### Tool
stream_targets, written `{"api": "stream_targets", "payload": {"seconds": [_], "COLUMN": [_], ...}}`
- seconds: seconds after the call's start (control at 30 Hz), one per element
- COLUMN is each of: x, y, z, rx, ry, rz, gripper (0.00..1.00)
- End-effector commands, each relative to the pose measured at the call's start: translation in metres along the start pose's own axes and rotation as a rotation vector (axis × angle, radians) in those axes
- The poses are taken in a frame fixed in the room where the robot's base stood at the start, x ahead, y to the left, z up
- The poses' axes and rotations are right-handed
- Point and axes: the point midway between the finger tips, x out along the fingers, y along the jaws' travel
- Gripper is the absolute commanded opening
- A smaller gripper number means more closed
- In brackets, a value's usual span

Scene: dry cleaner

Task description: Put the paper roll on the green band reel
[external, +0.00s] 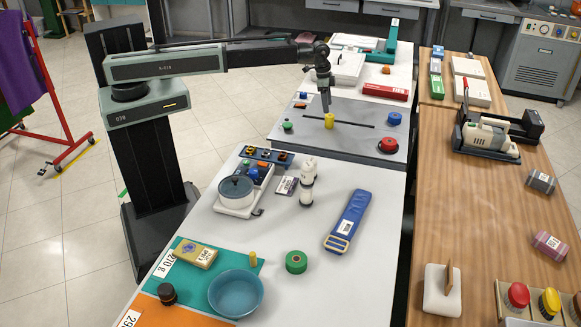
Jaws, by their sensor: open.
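The green band reel (296,262) lies flat on the near white table, right of the blue bowl. A short yellow cylinder (329,121), which may be the paper roll, stands upright on the grey tabletop at the back. My gripper (326,106) points down right above this yellow cylinder, at its top. It is open; whether its fingers are around the cylinder is too small to tell. White cylindrical items (307,170) stand near the middle of the near table; I cannot tell if one is a paper roll.
A dark bar (350,124) lies beside the yellow cylinder. A blue reel (393,119) and a dark reel with a red top (388,145) stand to its right. On the near table are a pot (236,188), a blue strap (350,218) and a blue bowl (236,293).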

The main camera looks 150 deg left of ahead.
Motion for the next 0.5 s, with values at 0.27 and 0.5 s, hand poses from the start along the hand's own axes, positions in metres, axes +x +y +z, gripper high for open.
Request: {"api": "stream_targets", "payload": {"seconds": [0.27, 0.5], "x": [0.009, 0.027], "y": [-0.002, -0.001], "z": [0.0, 0.0], "rx": [0.07, 0.068], "ry": [-0.022, -0.021], "rz": [-0.012, -0.011], "gripper": [0.63, 0.63]}}
